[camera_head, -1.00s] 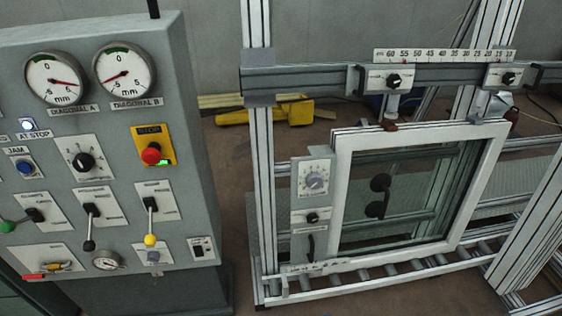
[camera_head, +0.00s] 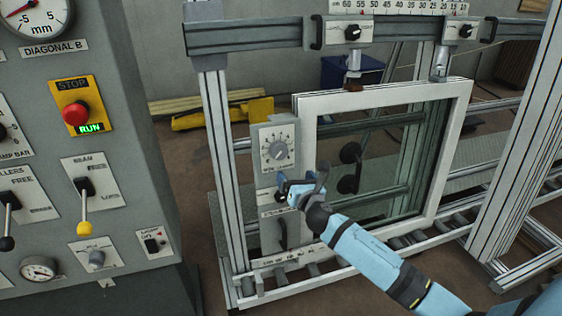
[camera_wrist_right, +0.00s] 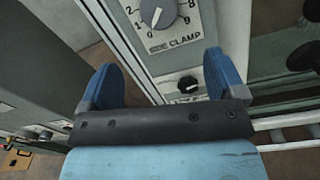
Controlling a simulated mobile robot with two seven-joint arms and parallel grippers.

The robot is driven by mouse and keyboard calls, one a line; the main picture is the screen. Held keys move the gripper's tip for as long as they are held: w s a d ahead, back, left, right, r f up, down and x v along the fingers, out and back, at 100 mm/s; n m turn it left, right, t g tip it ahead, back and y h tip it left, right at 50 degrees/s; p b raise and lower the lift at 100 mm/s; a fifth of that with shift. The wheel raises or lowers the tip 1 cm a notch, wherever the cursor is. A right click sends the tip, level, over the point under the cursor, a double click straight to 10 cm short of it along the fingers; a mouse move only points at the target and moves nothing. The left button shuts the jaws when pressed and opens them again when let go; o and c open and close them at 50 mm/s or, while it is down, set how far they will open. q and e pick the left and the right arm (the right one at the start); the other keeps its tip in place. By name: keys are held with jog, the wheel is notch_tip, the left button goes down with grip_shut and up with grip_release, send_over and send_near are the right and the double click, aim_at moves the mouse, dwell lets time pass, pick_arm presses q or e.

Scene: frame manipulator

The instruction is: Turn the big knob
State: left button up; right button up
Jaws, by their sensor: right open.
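The big knob (camera_head: 278,150) is a grey dial with a pointer on a numbered plate at the left side of the white window frame. It also shows in the right wrist view (camera_wrist_right: 158,14), above a label reading "CLAMP". A smaller black knob (camera_wrist_right: 188,84) sits below it on the same panel. My right gripper (camera_head: 287,186) is in front of the panel, below the big knob, and partly hides the smaller knob. In the right wrist view its blue fingers (camera_wrist_right: 160,80) are spread apart with nothing between them. My left gripper is not in view.
A grey control cabinet (camera_head: 120,215) with levers and a red stop button (camera_head: 76,113) stands at the left. The white window frame (camera_head: 308,150) stands on a roller bed (camera_head: 400,240). A crossbar (camera_head: 245,35) with knobs runs above it.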

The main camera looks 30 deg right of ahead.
aim_at(280, 155)
jog(key=b+x, duration=0.1)
jog(key=x, duration=1.1)
jog(key=shift+w, duration=0.25)
jog(key=c, duration=0.9)
